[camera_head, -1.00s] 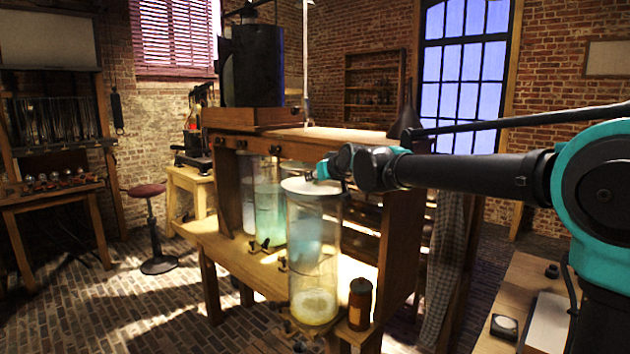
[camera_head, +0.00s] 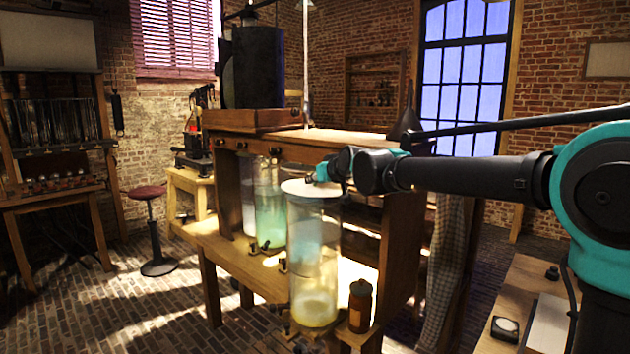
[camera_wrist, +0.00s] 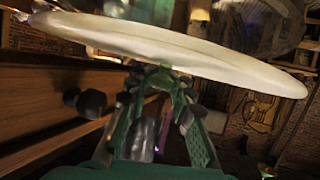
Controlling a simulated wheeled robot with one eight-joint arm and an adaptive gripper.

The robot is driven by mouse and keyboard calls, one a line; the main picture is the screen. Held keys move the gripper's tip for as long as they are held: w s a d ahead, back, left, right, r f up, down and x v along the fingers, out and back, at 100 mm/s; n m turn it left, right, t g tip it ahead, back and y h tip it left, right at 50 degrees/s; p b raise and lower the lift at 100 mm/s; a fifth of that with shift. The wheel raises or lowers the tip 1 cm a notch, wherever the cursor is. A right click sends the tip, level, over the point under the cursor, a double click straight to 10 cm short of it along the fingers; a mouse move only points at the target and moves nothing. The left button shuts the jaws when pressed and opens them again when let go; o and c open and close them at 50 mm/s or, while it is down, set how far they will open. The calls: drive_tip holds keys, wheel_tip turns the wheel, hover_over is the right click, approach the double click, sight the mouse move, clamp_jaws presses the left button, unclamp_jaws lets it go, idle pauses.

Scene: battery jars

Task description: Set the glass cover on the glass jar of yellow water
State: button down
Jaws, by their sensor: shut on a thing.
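The glass cover (camera_head: 305,190) is a pale, whitish disc at the mouth of the front glass jar (camera_head: 314,255). The jar is tall, clear and upright, with yellow water (camera_head: 315,308) at its bottom. My gripper (camera_head: 323,173) is shut on the cover near its far right edge. In the wrist view the cover (camera_wrist: 180,48) spans the top of the picture, nearly edge-on, and my fingertips (camera_wrist: 162,78) meet its rim. The cover looks roughly level and about centred over the jar. I cannot tell whether it touches the jar's rim.
More glass jars (camera_head: 270,205) stand behind, to the left, on the wooden bench (camera_head: 232,252). A brown bottle (camera_head: 360,306) stands close to the right of the front jar. A wooden upright panel (camera_head: 402,245) rises to the right.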

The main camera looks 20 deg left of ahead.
drive_tip(key=shift+f, duration=0.75)
drive_tip(key=c, duration=1.6)
unclamp_jaws()
drive_tip(key=shift+v, duration=5.5)
drive_tip(key=shift+s, duration=0.1)
